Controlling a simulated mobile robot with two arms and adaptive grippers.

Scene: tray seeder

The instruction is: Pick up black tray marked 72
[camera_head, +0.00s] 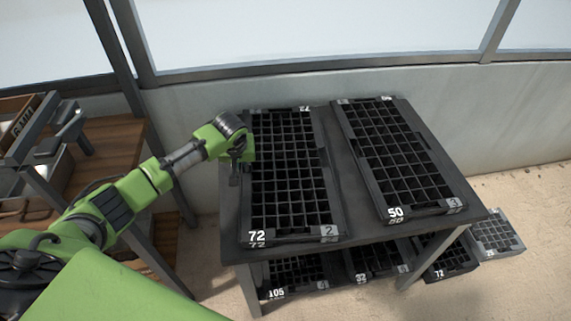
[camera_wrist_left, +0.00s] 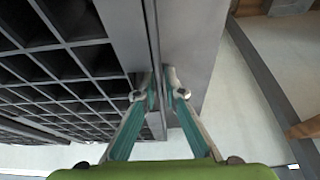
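The black tray marked 72 (camera_head: 328,215) lies on the left half of the dark table top, with its grid of cells facing up. My left gripper (camera_head: 234,175) is at the tray's left long side, pointing down. In the left wrist view, the tray's rim (camera_wrist_left: 132,40) runs between the two teal fingers of the left gripper (camera_wrist_left: 160,92). The fingertips are apart, one on each side of the rim, with a gap still showing. Contact with the rim cannot be told. Another black tray marked 72 (camera_head: 446,262) sits low at the table's right. My right gripper is not in view.
A black tray marked 50 (camera_head: 425,212) lies to the right on the same table (camera_head: 350,190). More trays, one marked 105 (camera_head: 300,288), are below. A wooden workbench (camera_head: 115,143) stands at the left, and a wall with windows is behind.

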